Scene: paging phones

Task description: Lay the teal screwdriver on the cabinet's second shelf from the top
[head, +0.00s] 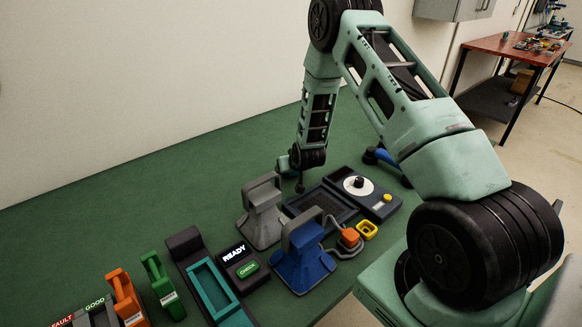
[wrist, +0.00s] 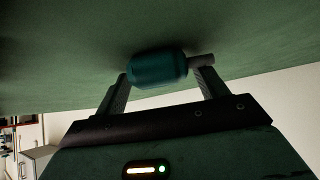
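A teal cylinder (wrist: 158,69) with a short dark shaft on its right lies at the green surface in the wrist view; it looks like the screwdriver, seen partly. My gripper (wrist: 163,78) has its two fingers spread apart, with the teal cylinder at or just past the fingertips; I cannot tell whether it touches them. In the head view my gripper (head: 300,184) is low over the green table, mostly hidden by my wrist, and the screwdriver cannot be made out there. A grey wall cabinet (head: 455,9) shows only its lower part at the top; no shelves are visible.
On the green table (head: 130,205) stand a grey holder (head: 263,218), a blue holder (head: 302,262), a dark dial device (head: 365,192), a READY box (head: 242,266) and a teal-lined tray (head: 212,287). The table's left back is clear. A red-topped table (head: 510,47) stands far right.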

